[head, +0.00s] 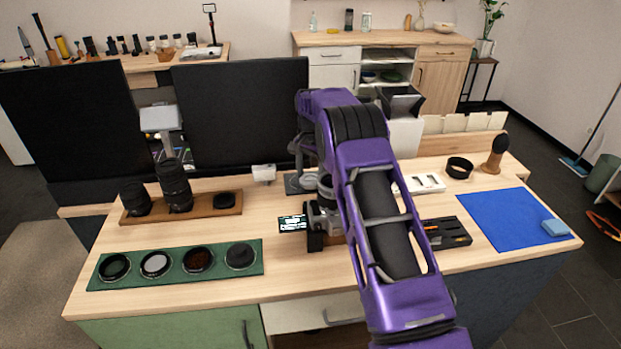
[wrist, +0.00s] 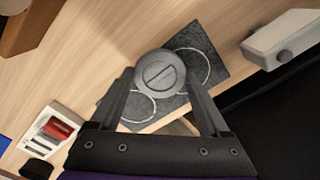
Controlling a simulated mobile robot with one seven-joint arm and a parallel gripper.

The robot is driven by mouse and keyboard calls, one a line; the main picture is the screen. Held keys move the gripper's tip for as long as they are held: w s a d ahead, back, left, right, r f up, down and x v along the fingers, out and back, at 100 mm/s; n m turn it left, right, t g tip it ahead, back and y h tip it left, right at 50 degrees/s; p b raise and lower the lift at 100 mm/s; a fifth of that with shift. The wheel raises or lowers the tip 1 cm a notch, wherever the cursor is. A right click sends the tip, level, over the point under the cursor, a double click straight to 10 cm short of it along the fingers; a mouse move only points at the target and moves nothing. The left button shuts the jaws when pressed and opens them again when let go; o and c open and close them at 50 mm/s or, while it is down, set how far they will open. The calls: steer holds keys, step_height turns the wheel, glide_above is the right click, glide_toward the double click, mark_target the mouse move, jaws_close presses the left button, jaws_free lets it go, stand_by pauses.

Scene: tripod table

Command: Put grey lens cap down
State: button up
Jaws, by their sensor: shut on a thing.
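The grey lens cap (wrist: 158,70) is a round disc with a raised bar across its face. My gripper (wrist: 160,88) is shut on it, with one finger on each side. Below it in the wrist view lies a dark speckled slab (wrist: 213,45) with pale circle outlines, one on either side of the cap. I cannot tell whether the cap touches the slab. In the head view the slab (head: 294,187) lies at the back middle of the table, and my arm hides most of the gripper and cap.
A camera (head: 325,222) stands in front of the slab. A small white box (head: 263,174) sits to its left and a white tray (head: 424,183) to its right. A dark monitor (head: 240,110) rises behind. A green mat (head: 180,277) holds several round filters at the front left.

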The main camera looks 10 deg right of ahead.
mark_target(310, 180)
steer(key=shift+f, duration=0.5)
steer(key=shift+f, duration=0.2)
steer(key=o, duration=1.3)
steer(key=shift+r, duration=0.1)
step_height(310, 180, up, 12)
steer(key=shift+r+p, duration=0.1)
steer(key=shift+p, duration=0.3)
